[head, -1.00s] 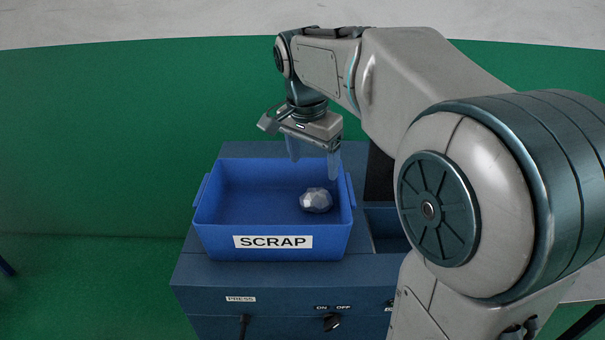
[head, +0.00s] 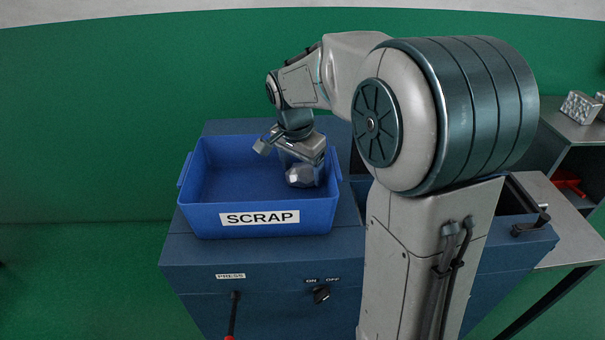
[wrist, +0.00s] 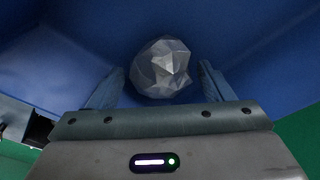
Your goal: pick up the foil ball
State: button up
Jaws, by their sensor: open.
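The foil ball (head: 300,176) is a silver, faceted lump inside the blue bin labelled SCRAP (head: 232,218), near its right side. My gripper (head: 302,174) is down in the bin right at the ball, its fingers partly hidden behind it in the head view. In the wrist view the ball (wrist: 161,67) lies between and slightly beyond the fingertips of my open gripper (wrist: 161,75). A finger stands on each side of it, with a small gap visible on both sides.
The bin stands on a blue press cabinet (head: 250,262) with an ON/OFF switch (head: 321,294). The bin's right wall is close to my gripper; its left half is empty. A grey bench with metal blocks (head: 580,107) stands at the right.

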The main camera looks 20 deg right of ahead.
jog(key=shift+d+f, duration=0.1)
jog(key=shift+f, duration=0.65)
jog(key=c, duration=0.7)
jog(key=shift+c, duration=0.2)
